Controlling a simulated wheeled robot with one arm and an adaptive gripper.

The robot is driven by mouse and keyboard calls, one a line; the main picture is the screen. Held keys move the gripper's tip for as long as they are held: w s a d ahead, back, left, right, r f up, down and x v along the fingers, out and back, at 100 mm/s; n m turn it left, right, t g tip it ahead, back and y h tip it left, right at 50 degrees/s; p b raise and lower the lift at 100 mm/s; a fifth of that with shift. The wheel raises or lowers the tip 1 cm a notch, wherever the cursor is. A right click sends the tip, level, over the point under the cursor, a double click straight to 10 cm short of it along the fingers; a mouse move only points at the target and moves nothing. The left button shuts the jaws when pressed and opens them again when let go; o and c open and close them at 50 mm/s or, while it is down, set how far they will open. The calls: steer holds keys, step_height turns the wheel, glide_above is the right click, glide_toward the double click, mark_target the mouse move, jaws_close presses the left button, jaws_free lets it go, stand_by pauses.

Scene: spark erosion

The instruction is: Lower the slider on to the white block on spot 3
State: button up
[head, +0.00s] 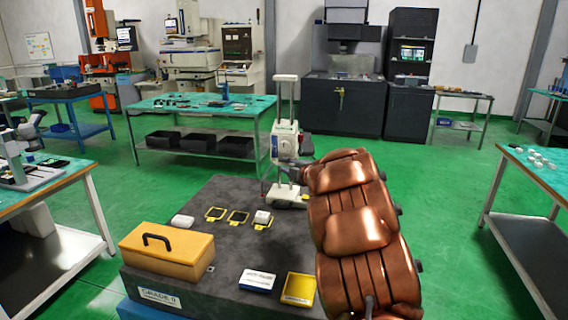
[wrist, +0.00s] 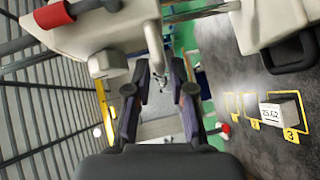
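The height gauge (head: 285,110) stands upright on the dark stone plate, with its white slider (head: 284,141) partway up the column, well above the plate. In the wrist view the pale gauge body (wrist: 75,30) fills the upper left, with a red knob and a grey knob. A white block (head: 262,216) sits on spot 3, and in the wrist view this block (wrist: 279,113) reads about 25.02 beside the 3 tag. My gripper (wrist: 161,75) is open, its dark fingers apart near a pale rod of the gauge. Whether they touch it is unclear. My arm partly hides the gripper in the head view.
Two yellow frames, spot 1 (head: 215,214) and spot 2 (head: 238,217), lie empty left of spot 3. Another white block (head: 182,221) lies further left. A yellow case (head: 166,252), a blue-white box (head: 257,281) and a yellow tray (head: 299,289) occupy the plate's front.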

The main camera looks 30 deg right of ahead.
steer(key=shift+w+f, duration=0.25)
steer(key=shift+w, duration=1)
jaws_close()
